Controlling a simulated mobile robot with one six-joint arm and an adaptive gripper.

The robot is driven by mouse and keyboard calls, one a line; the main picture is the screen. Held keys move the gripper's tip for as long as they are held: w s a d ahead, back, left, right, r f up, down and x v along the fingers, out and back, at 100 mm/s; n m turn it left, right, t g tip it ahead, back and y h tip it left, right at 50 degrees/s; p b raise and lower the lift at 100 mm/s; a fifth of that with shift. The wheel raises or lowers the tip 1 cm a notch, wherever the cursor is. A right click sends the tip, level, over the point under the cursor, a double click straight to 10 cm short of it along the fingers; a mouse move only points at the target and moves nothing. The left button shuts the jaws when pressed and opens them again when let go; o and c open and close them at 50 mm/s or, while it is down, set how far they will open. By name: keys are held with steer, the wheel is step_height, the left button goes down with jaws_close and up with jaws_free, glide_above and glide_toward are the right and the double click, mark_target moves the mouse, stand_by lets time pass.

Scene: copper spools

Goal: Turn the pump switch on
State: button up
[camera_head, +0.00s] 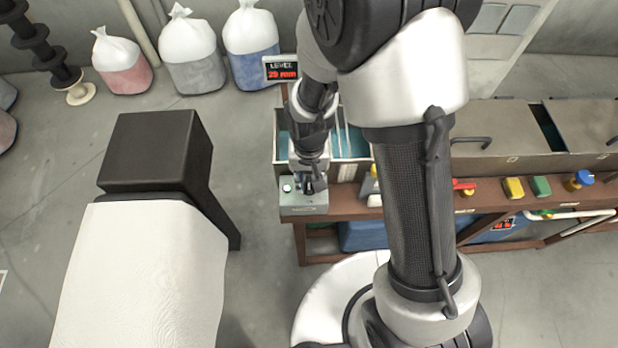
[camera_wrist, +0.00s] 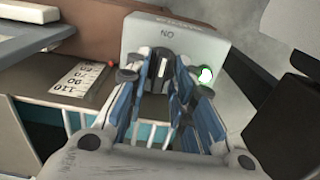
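The pump switch box (camera_wrist: 185,42) is a light grey box with "ON" marked on its top face, seen upside down in the wrist view. A round light on it glows green (camera_wrist: 206,74). In the head view the same box (camera_head: 303,208) sits at the left end of the brown bench. My gripper (camera_wrist: 168,68) is right at the switch, its fingertips in front of the box face. In the head view my gripper (camera_head: 312,184) is just over the box.
A tank with blue-green liquid (camera_head: 350,146) stands behind the box, with a level display (camera_head: 281,68) beyond it. A red-handled valve (camera_head: 463,185) and yellow (camera_head: 513,187) and green blocks (camera_head: 541,186) lie along the bench at right. Open floor shows left of the bench.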

mark_target(310, 183)
steer(key=shift+o, duration=0.6)
steer(key=shift+r, duration=0.1)
steer(key=shift+r, duration=0.35)
step_height(310, 183, up, 11)
steer(key=shift+r, duration=0.1)
steer(key=s+d+r+t+b, duration=0.2)
steer(key=s+d+r+b, duration=0.1)
steer(key=s+d+r, duration=0.2)
steer(key=s+d+r+t+b, duration=0.2)
steer(key=s+d+r+b, duration=0.2)
steer(key=s, duration=0.5)
steer(key=shift+d+r+n+t, duration=0.3)
steer(key=shift+d+r, duration=0.1)
steer(key=shift+d, duration=0.6)
